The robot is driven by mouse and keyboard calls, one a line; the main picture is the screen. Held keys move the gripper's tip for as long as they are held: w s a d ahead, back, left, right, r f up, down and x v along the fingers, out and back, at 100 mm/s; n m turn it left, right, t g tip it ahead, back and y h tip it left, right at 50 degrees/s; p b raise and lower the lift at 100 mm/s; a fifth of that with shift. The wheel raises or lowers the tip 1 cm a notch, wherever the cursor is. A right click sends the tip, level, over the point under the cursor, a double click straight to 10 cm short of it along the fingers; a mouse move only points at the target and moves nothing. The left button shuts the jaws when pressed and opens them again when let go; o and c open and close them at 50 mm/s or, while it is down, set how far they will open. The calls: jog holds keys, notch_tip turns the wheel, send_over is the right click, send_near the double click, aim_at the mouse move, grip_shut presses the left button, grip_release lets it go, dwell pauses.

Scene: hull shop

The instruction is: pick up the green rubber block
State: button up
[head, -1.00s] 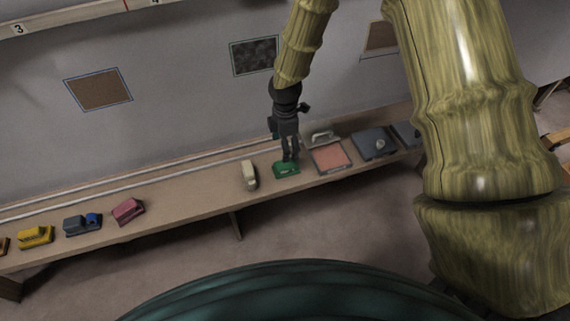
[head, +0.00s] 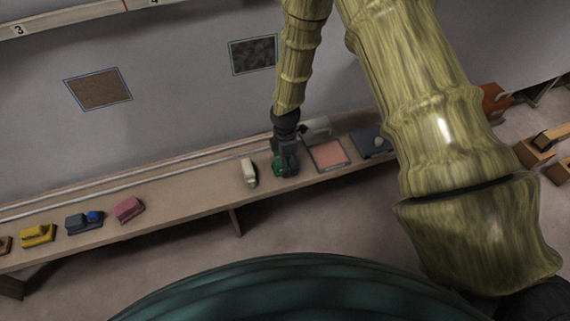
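The green rubber block (head: 277,167) sits on the long wooden bench, between a cream block and a pink-topped tray. My gripper (head: 287,168) is dark and points down at the block, covering most of it; only the block's left part shows. The fingers are small and dark here, so I cannot tell whether they are open or shut, or whether they touch the block.
The cream block (head: 249,172) stands just left. The pink-topped tray (head: 327,154) and a grey tray (head: 371,142) lie to the right. Pink (head: 129,209), blue-grey (head: 83,221) and yellow (head: 38,235) blocks stand further left. The bench (head: 190,191) is bare between the pink and cream blocks.

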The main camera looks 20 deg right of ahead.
jog(key=shift+f, duration=0.4)
jog(key=c, duration=1.1)
jog(key=shift+r, duration=0.15)
jog(key=shift+r+b, duration=0.5)
jog(key=shift+r, duration=4.4)
